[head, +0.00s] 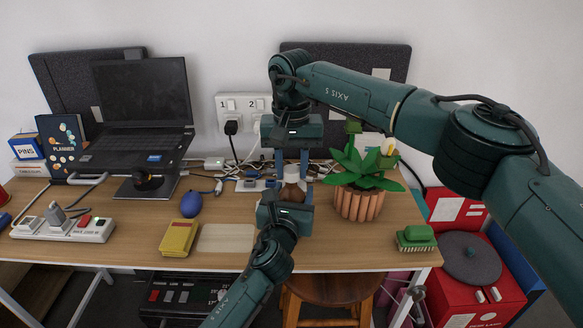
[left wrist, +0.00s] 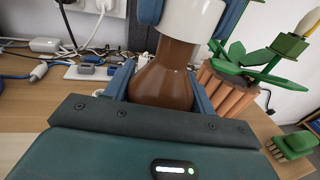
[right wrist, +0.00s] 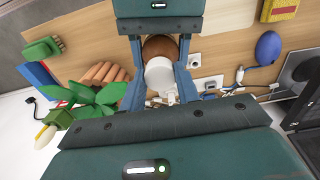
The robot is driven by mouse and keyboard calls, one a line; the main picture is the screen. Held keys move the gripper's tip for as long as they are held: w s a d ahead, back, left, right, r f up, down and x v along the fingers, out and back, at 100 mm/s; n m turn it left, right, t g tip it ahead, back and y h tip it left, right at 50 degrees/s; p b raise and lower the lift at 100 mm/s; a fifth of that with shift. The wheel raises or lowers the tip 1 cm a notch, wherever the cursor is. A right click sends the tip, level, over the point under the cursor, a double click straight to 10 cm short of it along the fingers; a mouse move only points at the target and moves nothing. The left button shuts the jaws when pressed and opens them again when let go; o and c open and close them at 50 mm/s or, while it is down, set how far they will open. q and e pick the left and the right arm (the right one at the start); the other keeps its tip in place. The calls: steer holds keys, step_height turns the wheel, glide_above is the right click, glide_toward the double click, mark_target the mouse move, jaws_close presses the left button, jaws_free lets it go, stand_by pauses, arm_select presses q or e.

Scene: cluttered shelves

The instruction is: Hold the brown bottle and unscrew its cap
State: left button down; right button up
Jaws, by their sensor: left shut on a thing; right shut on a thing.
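The brown bottle (left wrist: 165,78) stands upright above the desk, with its white cap (right wrist: 160,75) on top. My left gripper (head: 289,200) is shut on the bottle's body; its blue fingers sit on both sides of the brown glass in the left wrist view. My right gripper (head: 291,166) comes down from above and is shut on the cap, with a finger on each side of it in the right wrist view. In the head view the grippers hide much of the bottle (head: 291,191). Whether the cap has turned cannot be told.
A potted plant (head: 358,203) stands close on the right, with a green brush (head: 416,239) beyond it. Cables and plugs lie behind the bottle. A yellow box (head: 179,238), a blue bulb (head: 191,204) and a power strip (head: 62,229) lie left. A laptop (head: 143,95) stands further back.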

mark_target(291, 169)
steer(key=shift+r, duration=0.65)
steer(key=shift+r, duration=2)
arm_select(q)
steer(key=shift+c, duration=2.1)
jaws_free()
